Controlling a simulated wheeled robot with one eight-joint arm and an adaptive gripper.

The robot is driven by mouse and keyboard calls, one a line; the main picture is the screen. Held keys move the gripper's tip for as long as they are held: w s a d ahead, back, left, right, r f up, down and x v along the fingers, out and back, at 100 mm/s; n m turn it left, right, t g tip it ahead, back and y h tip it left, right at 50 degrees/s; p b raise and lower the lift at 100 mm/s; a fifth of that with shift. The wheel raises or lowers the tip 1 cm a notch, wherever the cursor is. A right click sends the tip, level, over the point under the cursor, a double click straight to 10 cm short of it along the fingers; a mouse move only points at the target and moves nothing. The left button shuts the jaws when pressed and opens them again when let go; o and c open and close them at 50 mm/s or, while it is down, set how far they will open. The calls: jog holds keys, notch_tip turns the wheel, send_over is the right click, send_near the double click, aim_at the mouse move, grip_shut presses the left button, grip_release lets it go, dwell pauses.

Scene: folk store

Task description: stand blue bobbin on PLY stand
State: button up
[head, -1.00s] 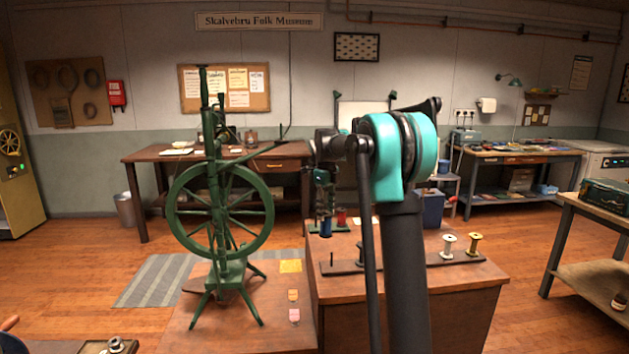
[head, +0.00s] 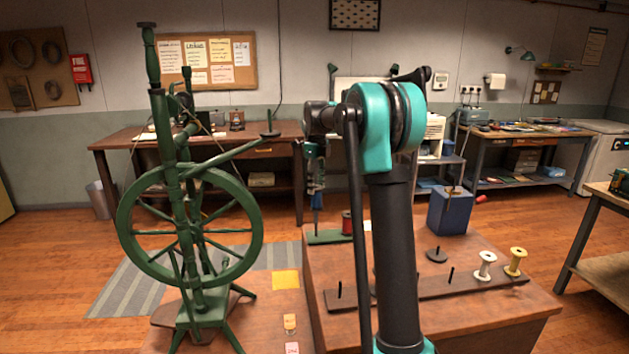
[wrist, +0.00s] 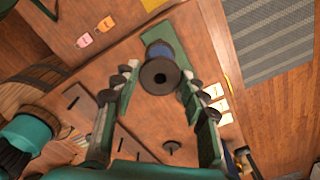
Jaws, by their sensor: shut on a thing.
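My gripper (head: 316,185) is shut on the blue bobbin (head: 317,200) and holds it upright above the green stand (head: 325,238). In the wrist view the blue bobbin (wrist: 160,72) sits between my fingertips (wrist: 158,80), its dark end facing the camera. Part of the green stand (wrist: 172,40) shows beneath and beside it. A red bobbin (head: 347,222) stands on the green stand, partly behind my arm. No PLY lettering is readable on any stand. My arm hides part of the table and of the dark rail.
A dark rail (head: 455,288) with pegs carries a white bobbin (head: 484,265) and a yellow bobbin (head: 515,261). A dark disc with a peg (head: 436,255) and a blue box (head: 450,211) are behind it. A green spinning wheel (head: 192,225) stands at left.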

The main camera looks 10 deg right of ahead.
aim_at(316, 194)
jog(key=shift+f, duration=1.9)
jog(key=shift+f, duration=0.25)
jog(key=shift+f, duration=3.5)
jog(key=o, duration=1)
jog(key=shift+c, duration=0.2)
jog(key=shift+r, duration=0.1)
